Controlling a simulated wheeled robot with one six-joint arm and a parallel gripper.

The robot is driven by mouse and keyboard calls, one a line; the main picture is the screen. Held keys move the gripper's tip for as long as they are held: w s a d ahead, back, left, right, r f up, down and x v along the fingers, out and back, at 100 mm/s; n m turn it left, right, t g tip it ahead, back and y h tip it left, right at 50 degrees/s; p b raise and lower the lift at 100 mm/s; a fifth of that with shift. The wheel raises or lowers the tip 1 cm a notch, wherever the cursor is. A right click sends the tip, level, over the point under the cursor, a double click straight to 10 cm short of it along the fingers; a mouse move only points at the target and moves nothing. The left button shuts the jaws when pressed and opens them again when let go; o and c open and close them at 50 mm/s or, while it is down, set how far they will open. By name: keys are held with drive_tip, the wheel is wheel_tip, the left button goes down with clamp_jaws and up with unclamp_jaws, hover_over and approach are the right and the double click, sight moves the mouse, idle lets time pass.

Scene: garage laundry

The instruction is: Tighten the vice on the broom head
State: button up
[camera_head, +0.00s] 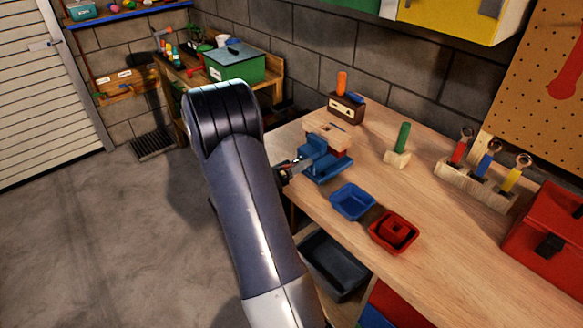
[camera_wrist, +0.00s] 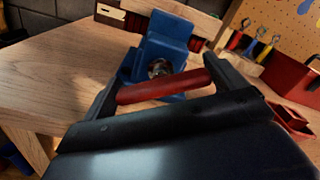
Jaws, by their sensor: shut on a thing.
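The blue vice (camera_head: 318,160) stands at the bench's left edge and also shows in the wrist view (camera_wrist: 163,45). The broom head (camera_head: 328,131), a pale wooden block with red bristles below, sits at the vice's jaws. Its wood also shows behind the vice in the wrist view (camera_wrist: 192,16). Whether both jaws touch it, I cannot tell. The vice's red handle bar (camera_wrist: 160,86) lies crosswise in front of the screw. My gripper (camera_wrist: 165,88) is shut on this handle, one finger at each end. In the head view my arm partly hides the gripper (camera_head: 288,169).
On the wooden bench (camera_head: 460,240) stand a blue tray (camera_head: 353,202), a red tray (camera_head: 388,238), a green-handled tool (camera_head: 403,137), a tool rack (camera_head: 475,185) and a red toolbox (camera_head: 548,235). A dark bin (camera_head: 333,265) is below the bench edge. The floor at left is clear.

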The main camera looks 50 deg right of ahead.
drive_tip(key=shift+m+b, duration=0.3)
drive_tip(key=shift+m, duration=0.3)
drive_tip(key=o, duration=0.7)
drive_tip(key=w+a+b, duration=0.1)
drive_tip(key=a, duration=0.9)
drive_tip(key=shift+a, duration=0.4)
drive_tip(key=shift+w, duration=0.1)
drive_tip(key=shift+c, duration=0.4)
